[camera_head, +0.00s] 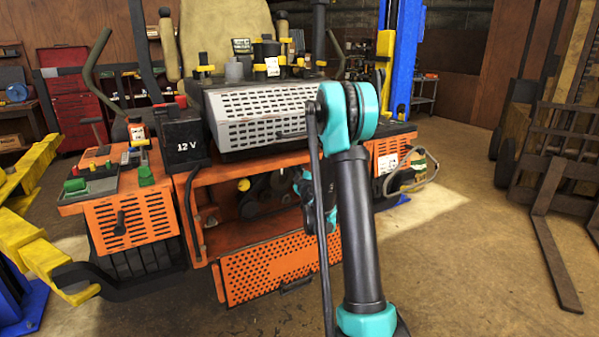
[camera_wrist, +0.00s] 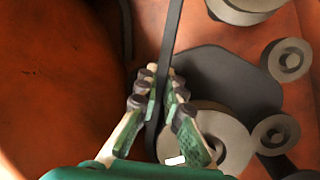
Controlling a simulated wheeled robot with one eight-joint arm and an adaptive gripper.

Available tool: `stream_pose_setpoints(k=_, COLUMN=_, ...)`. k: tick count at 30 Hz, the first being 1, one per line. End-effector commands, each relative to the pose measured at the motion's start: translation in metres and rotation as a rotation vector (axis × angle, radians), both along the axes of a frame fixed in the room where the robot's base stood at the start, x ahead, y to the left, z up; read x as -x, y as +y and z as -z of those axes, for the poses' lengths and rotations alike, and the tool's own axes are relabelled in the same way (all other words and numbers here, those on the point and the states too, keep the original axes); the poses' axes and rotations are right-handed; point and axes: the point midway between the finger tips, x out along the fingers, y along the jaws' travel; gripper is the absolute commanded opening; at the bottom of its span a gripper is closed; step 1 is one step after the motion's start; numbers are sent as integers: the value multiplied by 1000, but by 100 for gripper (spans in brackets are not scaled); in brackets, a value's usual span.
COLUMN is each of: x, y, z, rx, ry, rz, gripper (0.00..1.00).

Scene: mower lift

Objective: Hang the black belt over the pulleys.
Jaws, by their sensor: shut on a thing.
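My gripper (camera_wrist: 160,84) is shut on the black belt (camera_wrist: 172,40) in the wrist view. The belt runs up from between the fingertips to the top edge, and also down between the fingers. Grey pulleys show to the right: one at the top (camera_wrist: 246,8), a smaller one (camera_wrist: 289,60), another small one (camera_wrist: 275,134) and a larger one (camera_wrist: 232,135) partly hidden behind the right finger. I cannot tell whether the belt touches any pulley. In the head view my arm hides most of the gripper at the mower's open bay, where dark pulleys (camera_head: 262,192) show dimly.
The orange mower (camera_head: 225,233) surrounds the bay, with an orange perforated panel (camera_head: 270,270) low in front. A 12 V battery (camera_head: 185,141) stands left of the bay. A yellow lift arm (camera_head: 45,255) is at left; open floor (camera_head: 450,270) lies to the right.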

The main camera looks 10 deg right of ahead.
Motion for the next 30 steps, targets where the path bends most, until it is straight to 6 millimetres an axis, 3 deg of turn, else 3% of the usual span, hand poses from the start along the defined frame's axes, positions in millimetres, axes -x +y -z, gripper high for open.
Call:
stream_pose_setpoints(k=29, x=0, y=0, z=9, rx=-1, ry=0, rz=0, gripper=0)
stream_pose_setpoints(k=30, x=0, y=0, z=9, rx=-1, ry=0, rz=0, gripper=8)
